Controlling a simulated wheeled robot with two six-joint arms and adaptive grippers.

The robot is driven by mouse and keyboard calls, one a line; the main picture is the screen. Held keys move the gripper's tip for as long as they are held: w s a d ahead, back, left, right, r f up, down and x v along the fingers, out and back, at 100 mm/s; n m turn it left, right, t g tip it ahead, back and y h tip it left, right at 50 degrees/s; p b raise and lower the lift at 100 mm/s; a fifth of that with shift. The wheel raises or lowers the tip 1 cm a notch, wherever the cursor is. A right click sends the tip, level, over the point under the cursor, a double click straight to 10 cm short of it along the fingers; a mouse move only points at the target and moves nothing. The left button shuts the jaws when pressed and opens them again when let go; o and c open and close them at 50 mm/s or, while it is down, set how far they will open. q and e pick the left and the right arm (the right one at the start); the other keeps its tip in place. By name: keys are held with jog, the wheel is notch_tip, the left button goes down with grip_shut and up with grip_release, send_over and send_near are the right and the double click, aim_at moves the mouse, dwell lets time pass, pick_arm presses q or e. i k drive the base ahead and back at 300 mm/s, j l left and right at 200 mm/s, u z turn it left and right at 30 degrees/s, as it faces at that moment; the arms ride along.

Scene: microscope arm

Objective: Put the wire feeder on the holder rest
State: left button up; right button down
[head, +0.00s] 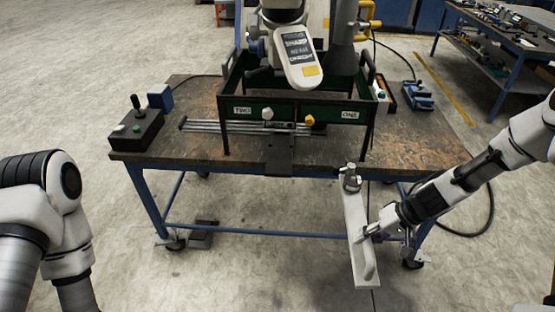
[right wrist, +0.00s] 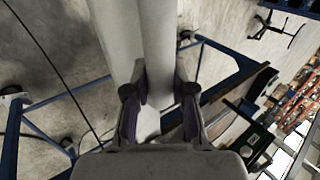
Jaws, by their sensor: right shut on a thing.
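A long pale plate with a metal knob at its top end and a bar handle, which I take as the wire feeder (head: 355,215), hangs in front of the table's front right. My right gripper (head: 368,234) is shut on its handle. In the right wrist view the pale wire feeder (right wrist: 150,45) runs up from between the two fingers (right wrist: 160,100). The holder rest cannot be told for sure; a dark bracket (head: 279,156) stands at the table's front edge below the green frame. My left arm shows at the left, its gripper outside the view.
The table (head: 190,150) carries a green frame (head: 300,106) with labels, a microscope head (head: 299,62) above it, a joystick box (head: 136,130) at left and a blue vise-like tool (head: 418,95) at right. Floor in front is mostly clear.

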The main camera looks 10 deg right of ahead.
aim_at(279, 162)
jog(key=i, duration=0.85)
